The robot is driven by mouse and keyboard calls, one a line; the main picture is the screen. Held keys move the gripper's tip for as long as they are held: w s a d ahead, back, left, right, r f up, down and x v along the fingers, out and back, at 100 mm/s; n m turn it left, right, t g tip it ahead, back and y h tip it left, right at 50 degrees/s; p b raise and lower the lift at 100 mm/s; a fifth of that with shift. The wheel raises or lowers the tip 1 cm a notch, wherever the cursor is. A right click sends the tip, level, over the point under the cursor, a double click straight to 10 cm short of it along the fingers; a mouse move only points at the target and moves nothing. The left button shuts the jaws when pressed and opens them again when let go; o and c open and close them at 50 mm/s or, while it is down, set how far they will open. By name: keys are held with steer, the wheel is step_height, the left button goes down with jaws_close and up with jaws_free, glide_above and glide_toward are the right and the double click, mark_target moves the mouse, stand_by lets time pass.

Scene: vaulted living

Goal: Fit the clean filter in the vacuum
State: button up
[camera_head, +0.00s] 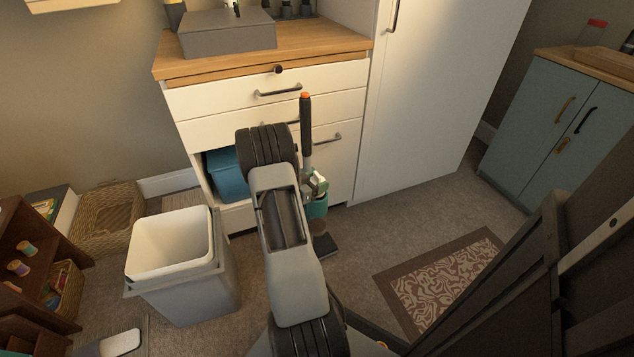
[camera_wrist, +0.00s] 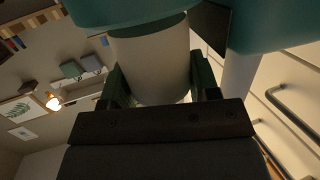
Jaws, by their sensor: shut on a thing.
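The vacuum (camera_head: 317,207) is a teal upright stick type with a dark, orange-tipped handle. It stands on the floor in front of the drawer unit, partly hidden by my arm. My gripper (camera_head: 314,184) is beside its upper body. In the wrist view my gripper (camera_wrist: 160,84) is shut on a pale cylinder, which looks like the clean filter (camera_wrist: 150,62). Teal parts lie right above the filter, and the vacuum's teal body (camera_wrist: 270,25) shows at upper right. I cannot tell whether the filter is seated or only close to the vacuum.
The white drawer unit (camera_head: 245,105) has a low open compartment with a blue bin (camera_head: 228,176). A grey waste bin (camera_head: 182,290) with a white liner stands at left. A wicker basket (camera_head: 105,218) is behind it. A patterned mat (camera_head: 440,277) lies on open floor at right.

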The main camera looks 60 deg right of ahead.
steer(key=shift+a+f, duration=0.1)
steer(key=shift+f, duration=0.4)
stand_by(0.3)
